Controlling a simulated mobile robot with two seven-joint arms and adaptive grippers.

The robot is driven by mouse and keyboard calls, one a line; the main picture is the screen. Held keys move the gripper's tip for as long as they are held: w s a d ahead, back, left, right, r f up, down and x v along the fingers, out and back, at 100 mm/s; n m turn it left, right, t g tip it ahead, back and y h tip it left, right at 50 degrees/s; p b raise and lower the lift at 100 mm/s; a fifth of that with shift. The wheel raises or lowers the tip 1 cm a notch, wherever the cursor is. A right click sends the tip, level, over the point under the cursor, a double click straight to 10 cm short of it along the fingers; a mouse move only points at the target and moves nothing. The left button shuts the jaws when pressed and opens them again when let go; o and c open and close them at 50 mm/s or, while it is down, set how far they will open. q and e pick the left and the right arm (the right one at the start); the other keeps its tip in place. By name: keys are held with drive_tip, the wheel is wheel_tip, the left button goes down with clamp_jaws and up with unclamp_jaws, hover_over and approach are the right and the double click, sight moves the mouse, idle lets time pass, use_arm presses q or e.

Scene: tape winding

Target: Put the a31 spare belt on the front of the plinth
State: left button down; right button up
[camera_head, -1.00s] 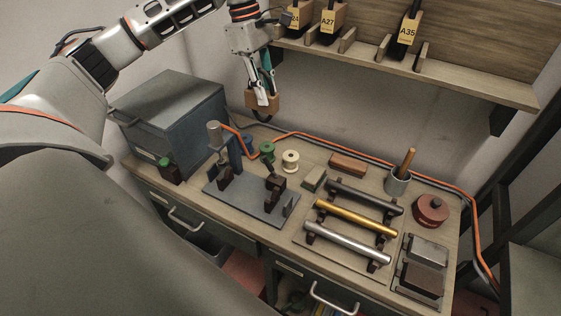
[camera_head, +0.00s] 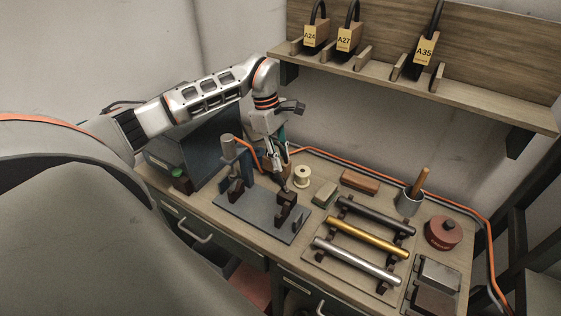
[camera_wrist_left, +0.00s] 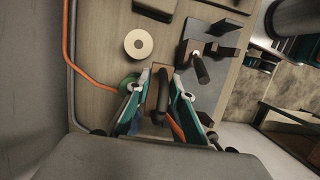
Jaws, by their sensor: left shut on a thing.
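My left gripper (camera_head: 275,160) is low over the bench, behind the dark grey base plate (camera_head: 252,212). It is shut on a brown block with a black loop, seen in the left wrist view as the belt (camera_wrist_left: 164,92) between the fingers (camera_wrist_left: 160,80). No label shows on it, so I cannot read it as A31. The base plate carries dark brown blocks and a grey post; I cannot tell whether it is the plinth. In the head view the held belt is mostly hidden by the gripper. My right gripper is not in view.
Belts labelled A24 (camera_head: 311,38), A27 (camera_head: 344,41) and A35 (camera_head: 424,50) stand on the wall shelf (camera_head: 480,95). A cream spool (camera_head: 303,176) and orange cable (camera_head: 400,182) are close by. Rods (camera_head: 365,237) lie right of the plate.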

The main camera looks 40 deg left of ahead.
use_arm(q)
drive_tip(key=shift+f, duration=0.75)
drive_tip(key=shift+f, duration=0.1)
drive_tip(key=c, duration=1.8)
unclamp_jaws()
drive_tip(key=shift+o, duration=0.2)
